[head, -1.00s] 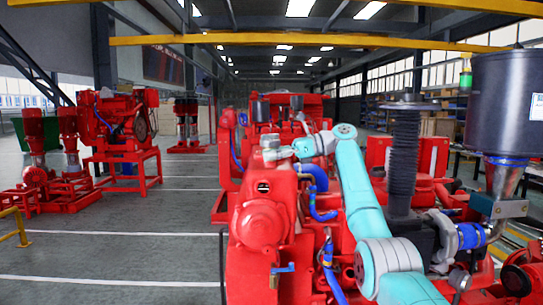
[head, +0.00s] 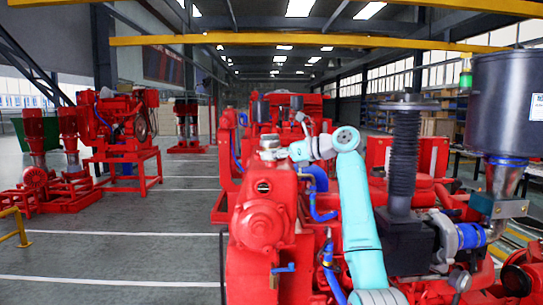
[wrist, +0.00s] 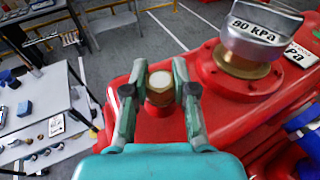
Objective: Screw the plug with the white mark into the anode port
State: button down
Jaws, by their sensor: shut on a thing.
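The plug (wrist: 160,86) has a white top and a brass-coloured hex body in the wrist view. My gripper (wrist: 158,92) is shut on it, with one finger on each side. The plug is over the top of the red tank (wrist: 130,82), near its edge; the anode port is hidden below it. I cannot tell whether the plug's thread is in the port. In the head view my gripper end (head: 283,154) is small, close to the tank's top, and the plug cannot be made out.
A grey cap marked 90 kPa (wrist: 262,38) on a brass neck stands close to the right of my gripper. A blue hose (wrist: 304,120) lies lower right. A white table (wrist: 30,110) with several small parts is at the left, below the tank. The aisle floor (head: 120,250) is clear.

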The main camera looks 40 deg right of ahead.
jog(key=m+t+h, duration=0.1)
jog(key=m+h, duration=0.3)
jog(key=h, duration=0.1)
jog(key=shift+a+f+t+h, duration=0.1)
jog(key=shift+f+t+h, duration=0.05)
jog(key=shift+t+h, duration=0.2)
jog(key=shift+m+h, duration=1.4)
jog(key=shift+h, duration=0.15)
jog(key=c, duration=1.1)
grip_release()
jog(key=shift+o, duration=0.2)
